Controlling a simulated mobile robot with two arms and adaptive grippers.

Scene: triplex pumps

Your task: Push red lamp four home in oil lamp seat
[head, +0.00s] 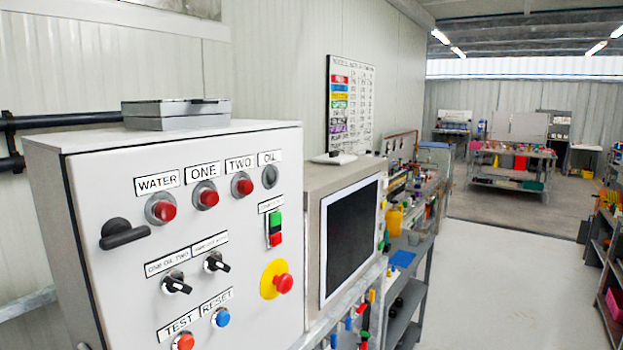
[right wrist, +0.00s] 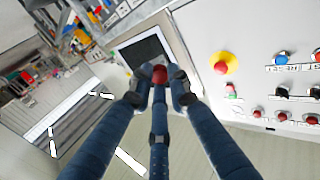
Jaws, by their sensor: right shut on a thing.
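The oil lamp seat (head: 270,177) is a dark round hole under the OIL label, at the upper right of the white panel in the head view. It holds no lamp. My right gripper (right wrist: 160,78) shows in the right wrist view with its three dark fingers shut on a red lamp (right wrist: 160,73). The lamp's red cap shows between the fingertips; the fingers hide the rest. Lamp and gripper appear apart from the panel, which lies to the right in that view. I cannot clearly make out the seat there. My left gripper is not in view.
The panel (head: 90,200) carries red lamps under WATER (head: 160,208), ONE (head: 206,195) and TWO (head: 242,185). Below are black selector knobs, a green-and-red switch (head: 274,229) and a yellow-backed emergency button (head: 276,280). A screen (head: 350,240) stands right of the panel. Open floor lies further right.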

